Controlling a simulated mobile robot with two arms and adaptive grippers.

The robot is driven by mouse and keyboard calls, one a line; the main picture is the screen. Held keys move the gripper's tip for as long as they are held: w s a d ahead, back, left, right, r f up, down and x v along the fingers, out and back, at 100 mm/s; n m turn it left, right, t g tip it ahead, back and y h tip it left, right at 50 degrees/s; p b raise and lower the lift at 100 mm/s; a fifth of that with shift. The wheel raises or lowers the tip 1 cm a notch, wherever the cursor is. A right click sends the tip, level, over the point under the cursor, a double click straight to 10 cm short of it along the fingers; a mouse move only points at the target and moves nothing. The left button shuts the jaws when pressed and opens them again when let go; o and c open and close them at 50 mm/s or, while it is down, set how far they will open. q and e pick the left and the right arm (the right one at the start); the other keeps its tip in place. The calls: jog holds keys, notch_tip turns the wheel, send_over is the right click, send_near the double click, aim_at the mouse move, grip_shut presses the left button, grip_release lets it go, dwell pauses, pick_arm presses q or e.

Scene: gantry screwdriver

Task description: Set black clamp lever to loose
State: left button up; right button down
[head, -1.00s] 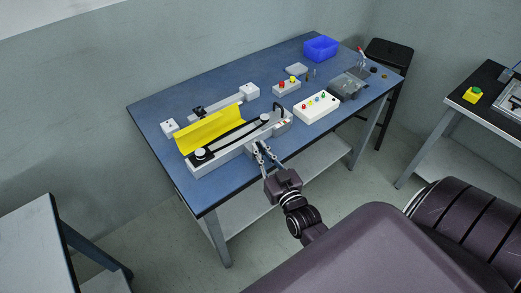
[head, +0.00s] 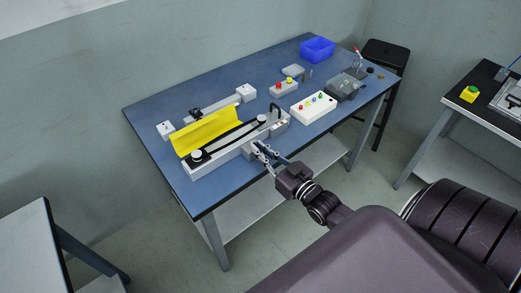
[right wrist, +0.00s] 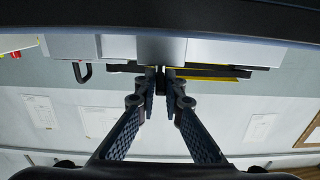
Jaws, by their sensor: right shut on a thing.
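The grey belt unit (head: 236,153) lies along the front of the blue table, with a black belt and a raised yellow cover (head: 207,131). My right gripper (head: 261,150) is at its front face. In the right wrist view the right gripper (right wrist: 161,76) is shut on a small dark part, which I take to be the black clamp lever (right wrist: 160,84). The fingers hide most of it, so its exact setting cannot be told. A black hooked handle (head: 275,108) stands at the unit's right end and shows apart from the fingers in the wrist view (right wrist: 82,72). My left gripper is not in view.
A white button box (head: 314,107), a smaller button box (head: 284,89), a grey device (head: 343,88) and a blue bin (head: 318,49) stand to the right on the table. A grey rail (head: 210,112) lies behind the cover. Bare blue tabletop shows at the left.

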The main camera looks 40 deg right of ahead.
jog(key=c, duration=2)
grip_release()
jog(key=shift+c, duration=0.2)
jog(key=shift+s, duration=0.1)
jog(key=s+d, duration=0.1)
jog(key=s, duration=1)
jog(key=shift+s, duration=0.35)
jog(key=shift+d, duration=0.1)
jog(key=s+f+g+h, duration=0.1)
jog(key=s+f+g, duration=0.2)
jog(key=f, duration=0.8)
jog(key=s+a+f+g, duration=0.1)
jog(key=s+f+g, duration=0.25)
jog(key=f, duration=0.65)
jog(key=s+f+g+h, duration=0.15)
jog(key=s+f, duration=0.25)
jog(key=f, duration=0.7)
jog(key=s+a+f+g, duration=0.4)
jog(key=s+f, duration=0.4)
jog(key=s, duration=0.3)
jog(key=s+a+f+n+g, duration=0.1)
jog(key=s+a+f+g, duration=0.4)
jog(key=s+f, duration=0.4)
jog(key=shift+s+a+y, duration=0.45)
jog(key=shift+s+a, duration=0.1)
jog(key=shift+s, duration=0.5)
